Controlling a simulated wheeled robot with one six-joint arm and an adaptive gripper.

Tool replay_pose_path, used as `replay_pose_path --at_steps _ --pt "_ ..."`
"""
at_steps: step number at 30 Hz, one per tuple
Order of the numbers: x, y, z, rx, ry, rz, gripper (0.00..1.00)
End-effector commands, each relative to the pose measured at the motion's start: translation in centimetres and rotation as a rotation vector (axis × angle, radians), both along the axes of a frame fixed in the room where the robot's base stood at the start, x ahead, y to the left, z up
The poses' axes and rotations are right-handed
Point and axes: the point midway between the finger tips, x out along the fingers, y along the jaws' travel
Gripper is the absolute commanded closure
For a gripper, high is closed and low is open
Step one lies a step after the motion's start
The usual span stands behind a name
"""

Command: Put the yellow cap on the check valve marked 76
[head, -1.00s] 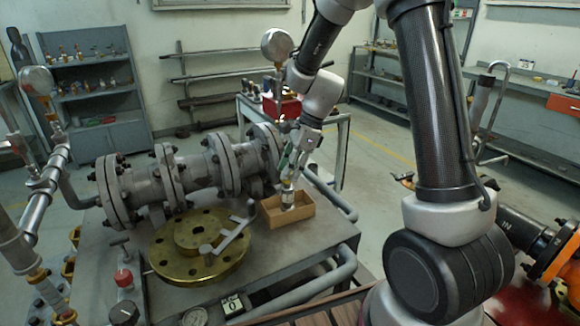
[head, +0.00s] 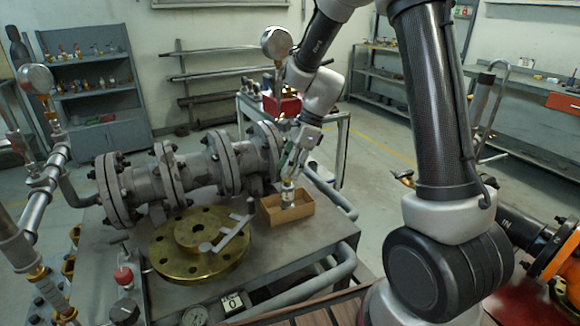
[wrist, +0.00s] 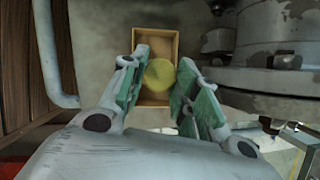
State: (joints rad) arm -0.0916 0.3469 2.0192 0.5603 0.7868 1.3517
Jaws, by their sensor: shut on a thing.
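A yellow round cap (wrist: 159,75) shows between the two fingertips in the wrist view, above or inside a small open tan box (wrist: 158,44). In the head view the same box (head: 270,215) stands on the grey bench beside the flanged pipe. My gripper (head: 288,182) points down into the box there. In the wrist view my gripper (wrist: 160,86) has its green-padded fingers shut on the cap, one on each side. The cap's lower part is hidden. I cannot make out the mark 76 or tell which part is that check valve.
A large grey flanged pipe (head: 205,172) lies just left of the box. A brass flange (head: 178,262) with a grey handle sits in front of it. Pipe rails (head: 335,275) run along the bench edge. A cart with a red box (head: 283,105) stands behind.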

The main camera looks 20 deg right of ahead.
Motion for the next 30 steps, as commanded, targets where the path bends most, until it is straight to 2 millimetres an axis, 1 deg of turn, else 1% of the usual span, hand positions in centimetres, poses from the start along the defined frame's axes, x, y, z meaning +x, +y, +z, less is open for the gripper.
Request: replay_pose_path --at_steps 12,30 --pt "0.00 0.00 -0.07 0.000 0.000 0.000 0.81" --pt "-0.01 0.00 -0.84 0.000 0.000 0.000 0.81"
